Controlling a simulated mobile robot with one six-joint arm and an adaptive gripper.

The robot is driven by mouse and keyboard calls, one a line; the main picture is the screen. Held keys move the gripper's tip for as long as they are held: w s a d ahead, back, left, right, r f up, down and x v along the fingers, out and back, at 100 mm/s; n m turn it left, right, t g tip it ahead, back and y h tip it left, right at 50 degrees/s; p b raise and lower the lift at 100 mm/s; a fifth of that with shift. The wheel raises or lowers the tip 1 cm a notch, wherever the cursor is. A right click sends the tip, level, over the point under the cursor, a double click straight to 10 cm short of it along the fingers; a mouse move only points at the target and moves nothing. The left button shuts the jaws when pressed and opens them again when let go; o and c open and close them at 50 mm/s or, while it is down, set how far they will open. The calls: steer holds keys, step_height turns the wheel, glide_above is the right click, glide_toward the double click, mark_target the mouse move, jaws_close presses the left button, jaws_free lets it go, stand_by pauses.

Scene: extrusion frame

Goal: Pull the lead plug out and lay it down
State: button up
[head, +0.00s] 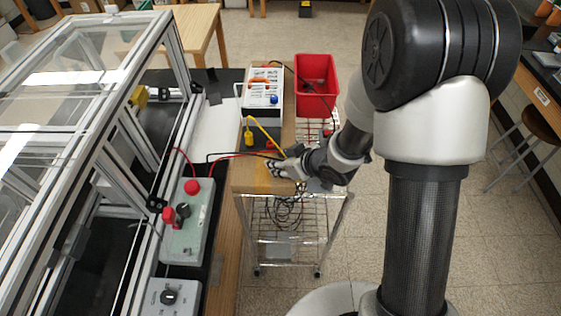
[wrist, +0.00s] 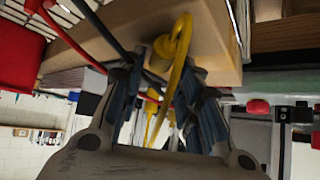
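In the head view, a yellow plug (head: 249,138) stands at the black block in front of the white instrument box. A yellow lead (head: 264,131) runs from there toward my gripper (head: 277,167), which is low over the front of the wooden cart top. In the wrist view, my gripper's fingers (wrist: 166,75) stand apart, with the yellow lead (wrist: 181,62) curving through the view between them. No plug is clearly pinched between the fingers. A red lead (wrist: 75,45) also passes by the fingers. Where the yellow lead's near end sits is hidden.
A grey-green box with red knobs (head: 187,222) is on the left bench, beside the extrusion frame (head: 183,60). Red and black leads cross toward my gripper.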

steer(key=shift+o, duration=0.6)
steer(key=v, duration=1.2)
